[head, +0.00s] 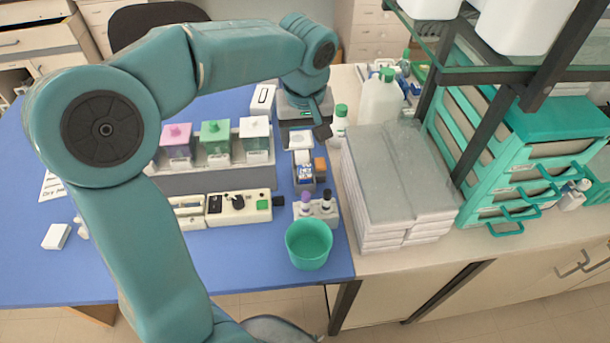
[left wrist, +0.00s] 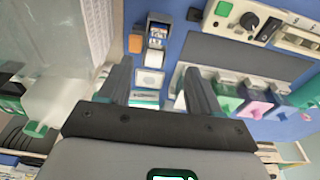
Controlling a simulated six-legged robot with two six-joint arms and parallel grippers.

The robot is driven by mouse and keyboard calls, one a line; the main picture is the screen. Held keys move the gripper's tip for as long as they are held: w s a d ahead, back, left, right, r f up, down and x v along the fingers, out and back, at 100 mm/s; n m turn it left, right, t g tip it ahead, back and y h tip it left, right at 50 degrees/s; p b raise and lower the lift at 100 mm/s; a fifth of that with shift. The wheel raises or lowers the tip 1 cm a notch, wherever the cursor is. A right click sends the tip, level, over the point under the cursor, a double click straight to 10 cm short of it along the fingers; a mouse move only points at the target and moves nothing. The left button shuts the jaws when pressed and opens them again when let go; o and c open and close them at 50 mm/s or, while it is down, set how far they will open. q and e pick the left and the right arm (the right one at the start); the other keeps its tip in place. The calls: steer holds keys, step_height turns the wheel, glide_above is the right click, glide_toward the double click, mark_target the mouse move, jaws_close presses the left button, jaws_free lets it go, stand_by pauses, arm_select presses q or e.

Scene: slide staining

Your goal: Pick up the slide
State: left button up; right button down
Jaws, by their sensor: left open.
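My left gripper (head: 305,126) reaches down over the back right of the blue mat. In the left wrist view its two fingers (left wrist: 157,68) stand wide apart, with nothing held between them. A pale flat rectangular piece (head: 297,140) lies just in front of the gripper. It also shows between the fingers in the left wrist view (left wrist: 150,80), below the fingertips. I cannot tell for sure whether it is the slide; no clear glass edge shows. A small dark device with a blue-and-white patch (head: 305,172) lies nearer. My right gripper is not in view.
Jars with pink (head: 176,133), green (head: 214,130) and white lids stand in a grey rack (head: 220,179). A control box (head: 238,206), small capped bottles (head: 316,208) and a green cup (head: 309,245) stand nearer. A white stack (head: 400,185) and a bottle (head: 382,102) bound the right side.

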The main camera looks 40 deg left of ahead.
mark_target(305, 166)
arm_select(q)
steer(key=f, duration=0.7)
steer(key=w+a+f, duration=0.1)
steer(key=f, duration=0.3)
steer(key=shift+w+p, duration=0.1)
steer(key=shift+p, duration=0.3)
steer(key=shift+d, duration=0.15)
jaws_close()
steer(key=shift+r, duration=0.1)
